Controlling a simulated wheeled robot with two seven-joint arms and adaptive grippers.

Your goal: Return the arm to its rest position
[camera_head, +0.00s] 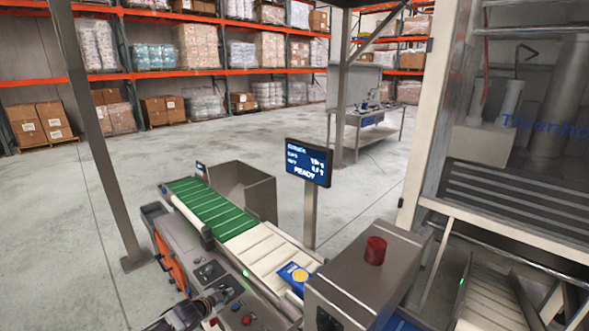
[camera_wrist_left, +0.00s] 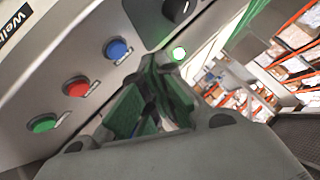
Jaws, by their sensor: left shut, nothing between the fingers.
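My left gripper (camera_head: 214,300) is at the bottom of the head view, beside the grey control panel of the conveyor machine. It is shut and empty. In the left wrist view its fingers (camera_wrist_left: 155,85) come together close in front of the panel. Green (camera_wrist_left: 43,123), red (camera_wrist_left: 77,88) and blue (camera_wrist_left: 118,49) push buttons sit in a row on the panel to the left of the fingers. I cannot tell whether the fingers touch the panel. My right gripper is not in view.
A display (camera_head: 308,162) on a post reads READY. A steel housing with a red beacon (camera_head: 375,250) stands at right. Open floor (camera_head: 100,190) lies left.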

